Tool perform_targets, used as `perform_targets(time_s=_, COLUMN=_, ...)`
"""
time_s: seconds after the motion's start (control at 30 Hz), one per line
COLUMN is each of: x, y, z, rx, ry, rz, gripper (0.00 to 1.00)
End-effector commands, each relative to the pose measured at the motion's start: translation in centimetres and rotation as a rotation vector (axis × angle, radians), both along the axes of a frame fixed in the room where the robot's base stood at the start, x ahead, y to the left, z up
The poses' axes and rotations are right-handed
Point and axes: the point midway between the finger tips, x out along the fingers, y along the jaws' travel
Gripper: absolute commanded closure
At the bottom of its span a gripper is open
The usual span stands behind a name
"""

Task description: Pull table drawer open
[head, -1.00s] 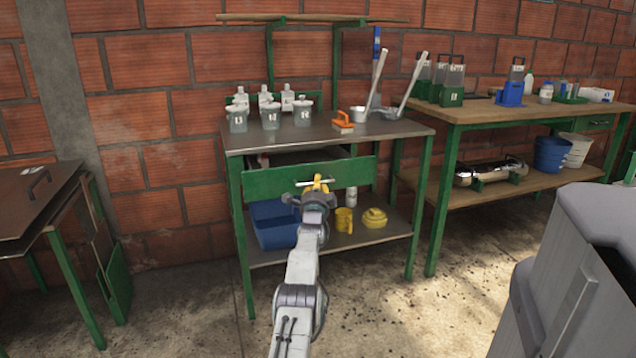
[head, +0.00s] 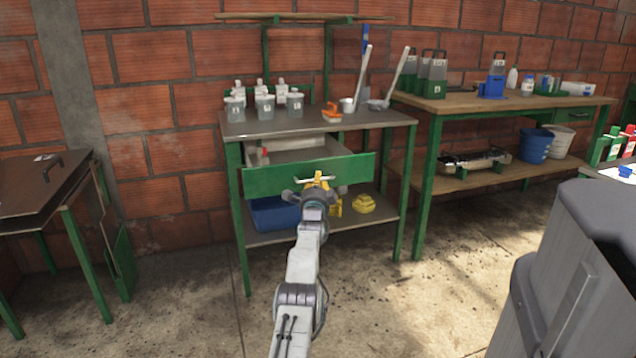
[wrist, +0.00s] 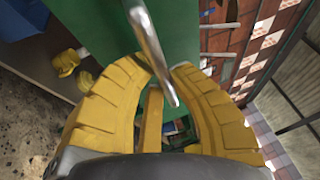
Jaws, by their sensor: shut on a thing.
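The table drawer has a green front (head: 270,178) and stands well out from the table (head: 330,127), so its pale inside and some things in it show in the head view. A metal bar handle (head: 314,173) is fixed on the drawer front. My yellow gripper (head: 318,181) is at the handle and shut on it. In the wrist view the handle (wrist: 152,45) runs between the yellow fingers of my gripper (wrist: 163,80), in front of the green drawer front (wrist: 95,22).
Lidded jars (head: 265,107) and an orange tool (head: 331,113) stand on the tabletop. A blue bin (head: 270,213) and a yellow container (head: 362,204) are on the lower shelf. A grey cabinet (head: 575,270) stands at the right. The floor before the table is clear.

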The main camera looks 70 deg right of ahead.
Motion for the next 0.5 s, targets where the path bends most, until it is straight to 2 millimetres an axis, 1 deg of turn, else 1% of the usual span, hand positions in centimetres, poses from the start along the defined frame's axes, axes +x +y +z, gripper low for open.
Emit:
perform_targets(time_s=0.2, x=0.18, y=0.05, z=0.07, rx=-0.001, ry=0.001, rz=0.002, gripper=1.0)
perform_targets(time_s=0.23, x=0.19, y=0.05, z=0.07, rx=-0.001, ry=0.001, rz=0.002, gripper=0.82)
perform_targets(time_s=0.5, x=0.07, y=0.03, z=0.05, rx=-0.001, ry=0.001, rz=0.001, gripper=0.58)
